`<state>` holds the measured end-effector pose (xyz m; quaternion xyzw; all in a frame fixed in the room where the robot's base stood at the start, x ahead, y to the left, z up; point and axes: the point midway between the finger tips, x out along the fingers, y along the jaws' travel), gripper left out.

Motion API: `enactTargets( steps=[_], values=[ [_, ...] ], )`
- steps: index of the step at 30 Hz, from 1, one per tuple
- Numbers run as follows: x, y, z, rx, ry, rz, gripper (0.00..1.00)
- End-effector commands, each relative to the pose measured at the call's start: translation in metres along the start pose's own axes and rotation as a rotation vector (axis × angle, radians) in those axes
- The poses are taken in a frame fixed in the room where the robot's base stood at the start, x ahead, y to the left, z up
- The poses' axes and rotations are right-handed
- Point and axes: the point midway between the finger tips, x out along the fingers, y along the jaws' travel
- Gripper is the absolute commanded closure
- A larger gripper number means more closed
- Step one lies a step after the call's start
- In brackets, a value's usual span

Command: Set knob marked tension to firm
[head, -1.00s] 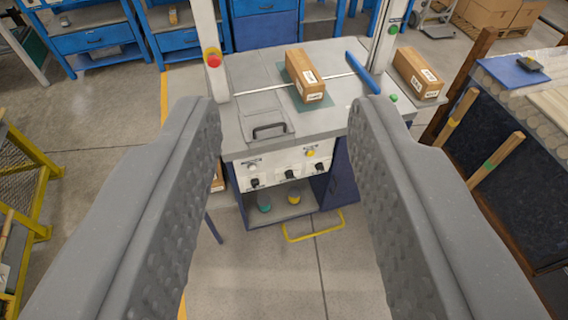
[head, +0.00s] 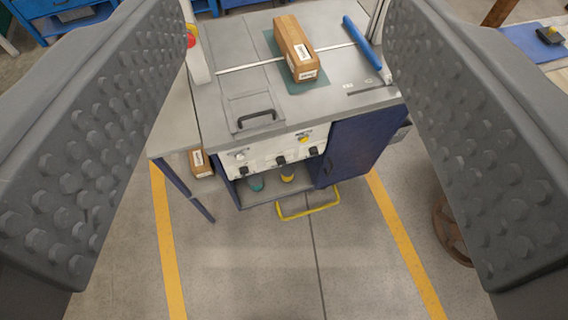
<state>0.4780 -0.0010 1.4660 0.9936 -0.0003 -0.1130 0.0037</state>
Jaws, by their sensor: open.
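The white control panel (head: 262,157) is on the front of a grey-topped machine (head: 225,105). It carries a row of black knobs: a left one (head: 243,171), a middle one (head: 280,160) and a right one (head: 313,152). Their markings are too small to read, so I cannot tell which is tension or where each points. A white button (head: 239,157) and a yellow button (head: 303,139) sit above them. My gripper (head: 287,70) is open and empty, its two studded grey fingers wide apart at either side of the view, away from the panel.
A cardboard box (head: 296,50) lies on the machine top, near a hatch with a black handle (head: 257,118) and a blue roller (head: 362,42). A blue door (head: 357,145) stands right of the panel. A yellow floor bar (head: 308,207) is below. The floor in front is clear.

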Motion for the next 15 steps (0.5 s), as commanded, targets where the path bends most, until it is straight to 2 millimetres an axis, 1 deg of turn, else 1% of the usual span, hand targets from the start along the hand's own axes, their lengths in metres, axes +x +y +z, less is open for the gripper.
enactTargets(
  steps=[2,5,6,10,12,14,15],
  values=[
    [0.017,0.004,0.007,-0.017,-0.002,0.003,0.46],
    [0.052,0.011,0.022,-0.06,-0.006,0.011,0.46],
    [0.069,0.018,0.029,-0.084,-0.002,0.013,0.46],
    [0.133,0.032,0.06,-0.176,0.002,0.02,0.46],
    [0.167,0.038,0.08,-0.225,0.007,0.022,0.46],
    [0.194,0.043,0.098,-0.27,0.011,0.021,0.46],
    [0.212,0.046,0.111,-0.301,0.014,0.02,0.46]
  ],
)
